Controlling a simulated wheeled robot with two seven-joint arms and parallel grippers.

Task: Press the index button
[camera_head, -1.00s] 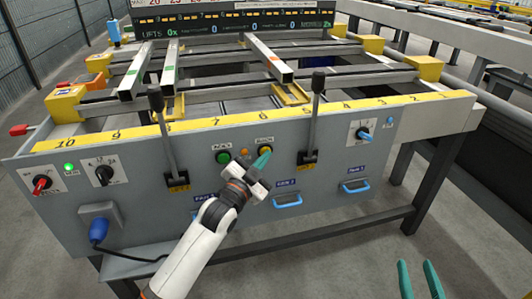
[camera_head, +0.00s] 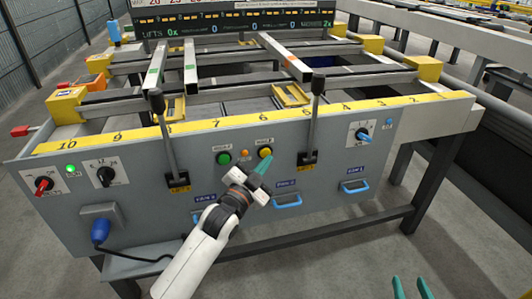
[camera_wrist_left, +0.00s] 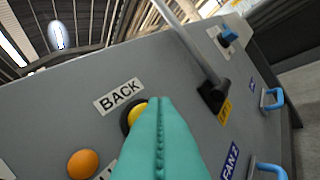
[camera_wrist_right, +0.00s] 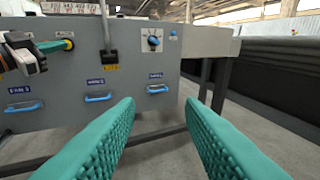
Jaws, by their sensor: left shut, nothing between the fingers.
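The yellow button (camera_head: 265,152) and the green button (camera_head: 223,158) sit on the grey front panel, with an orange lamp (camera_head: 244,153) between them. In the left wrist view a label reading BACK (camera_wrist_left: 119,96) is above the yellow button (camera_wrist_left: 137,113). The label over the green button is too small to read. My left gripper (camera_head: 263,165) is shut and empty, its tip just below the yellow button in the head view and partly covering it in the left wrist view. I cannot tell if they touch. My right gripper (camera_head: 411,288) is open and empty, low before the panel.
Two upright levers (camera_head: 162,130) (camera_head: 313,115) stand either side of the buttons. Blue handles (camera_head: 288,200), red (camera_head: 44,184) and black (camera_head: 105,175) knobs and a blue knob (camera_head: 362,134) are on the panel. Steel bars (camera_head: 285,57) lie across the table above. Floor at right is open.

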